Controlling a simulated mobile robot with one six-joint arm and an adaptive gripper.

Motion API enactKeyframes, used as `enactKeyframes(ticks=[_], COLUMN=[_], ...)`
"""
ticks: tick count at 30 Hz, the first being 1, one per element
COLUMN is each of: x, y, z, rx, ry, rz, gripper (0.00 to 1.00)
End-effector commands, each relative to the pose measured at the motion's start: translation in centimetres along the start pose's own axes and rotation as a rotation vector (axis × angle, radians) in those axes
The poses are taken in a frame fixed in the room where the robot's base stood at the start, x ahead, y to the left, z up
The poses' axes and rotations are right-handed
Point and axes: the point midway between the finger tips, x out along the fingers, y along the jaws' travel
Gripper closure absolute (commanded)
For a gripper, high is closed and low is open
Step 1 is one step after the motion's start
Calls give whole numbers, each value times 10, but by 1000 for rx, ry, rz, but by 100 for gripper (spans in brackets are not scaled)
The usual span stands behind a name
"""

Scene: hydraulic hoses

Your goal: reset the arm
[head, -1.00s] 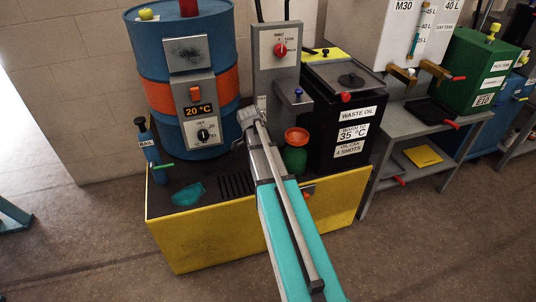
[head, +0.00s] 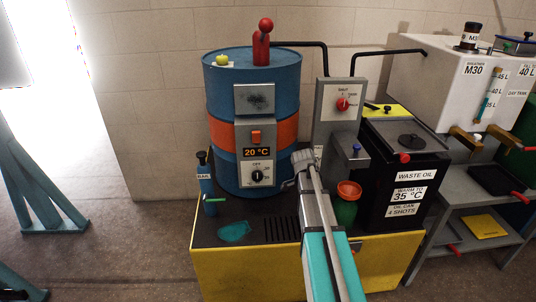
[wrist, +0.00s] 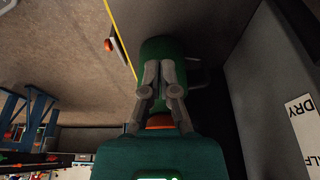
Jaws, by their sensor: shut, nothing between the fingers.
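My arm with teal and grey links reaches from the bottom of the head view up to my gripper (head: 303,158), which is in front of the grey switch panel. In the wrist view my gripper (wrist: 160,72) has its grey fingers together with nothing between them. A green can (wrist: 155,50) with an orange-red top (wrist: 160,121) is behind the fingers in that view. The fingers overlap it in the picture; I cannot tell the gap. The green can (head: 345,207) stands to the right of the arm in the head view.
A blue drum (head: 255,88) with an orange band and a 20 °C display stands left of my gripper. A black waste oil box (head: 392,190) is at right. The yellow-sided bench (head: 235,270) carries these. A grey shelf stands further right. Open floor lies left.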

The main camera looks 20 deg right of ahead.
Motion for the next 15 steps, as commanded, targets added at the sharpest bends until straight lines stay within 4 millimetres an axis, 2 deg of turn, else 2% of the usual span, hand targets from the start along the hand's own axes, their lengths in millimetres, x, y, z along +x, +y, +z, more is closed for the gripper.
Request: enactKeyframes(ticks=[8, 15], x=[-2, -10], y=[6, 31], z=[8, 43], rx=[-53, -303], ry=[-8, -47], rz=[-3, -20], gripper=[100, 100])
